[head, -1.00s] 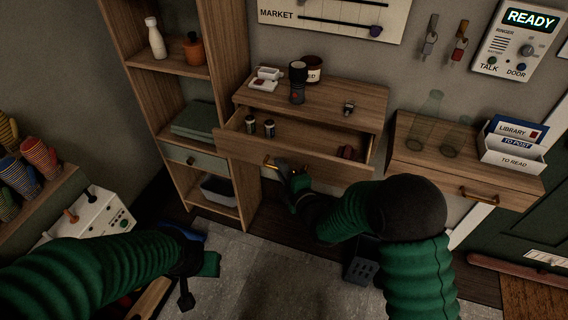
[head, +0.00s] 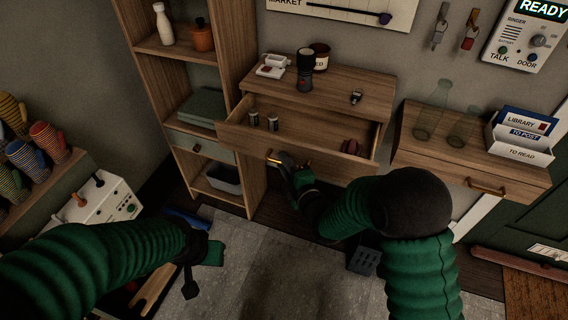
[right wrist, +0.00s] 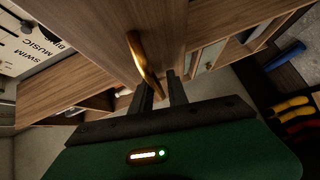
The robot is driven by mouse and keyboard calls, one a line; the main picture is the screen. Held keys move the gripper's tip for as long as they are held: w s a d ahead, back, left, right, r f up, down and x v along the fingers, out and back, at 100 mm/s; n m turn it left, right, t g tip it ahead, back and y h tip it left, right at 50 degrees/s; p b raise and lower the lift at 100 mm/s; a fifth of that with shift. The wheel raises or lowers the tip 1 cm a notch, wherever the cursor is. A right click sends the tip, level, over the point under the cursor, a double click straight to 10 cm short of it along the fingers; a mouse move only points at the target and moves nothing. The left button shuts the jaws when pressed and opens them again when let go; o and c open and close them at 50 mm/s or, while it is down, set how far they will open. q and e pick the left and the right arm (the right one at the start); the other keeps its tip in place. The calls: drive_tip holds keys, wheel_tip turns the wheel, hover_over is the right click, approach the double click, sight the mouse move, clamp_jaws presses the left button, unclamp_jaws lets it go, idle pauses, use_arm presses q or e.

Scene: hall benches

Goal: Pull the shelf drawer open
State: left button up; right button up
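The wooden drawer (head: 240,138) under the small wall shelf (head: 325,87) is pulled out in the head view, its inside showing. My right gripper (head: 289,165) appears shut on the handle; contact is partly hidden. My left gripper (head: 198,272) hangs low at the left, away from the drawer, its fingertips unclear.
A tall shelf unit (head: 243,60) stands left of the drawer, with a grey-green drawer (head: 198,147) that is closed. A flashlight (head: 305,70) and jar (head: 320,57) stand on the wall shelf. Another closed wooden drawer (head: 450,180) hangs at the right. Grey floor lies below.

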drive_tip(key=p+v, duration=0.9)
drive_tip(key=v, duration=0.7)
drive_tip(key=shift+s+d+p, duration=0.15)
drive_tip(key=shift+s+p, duration=0.2)
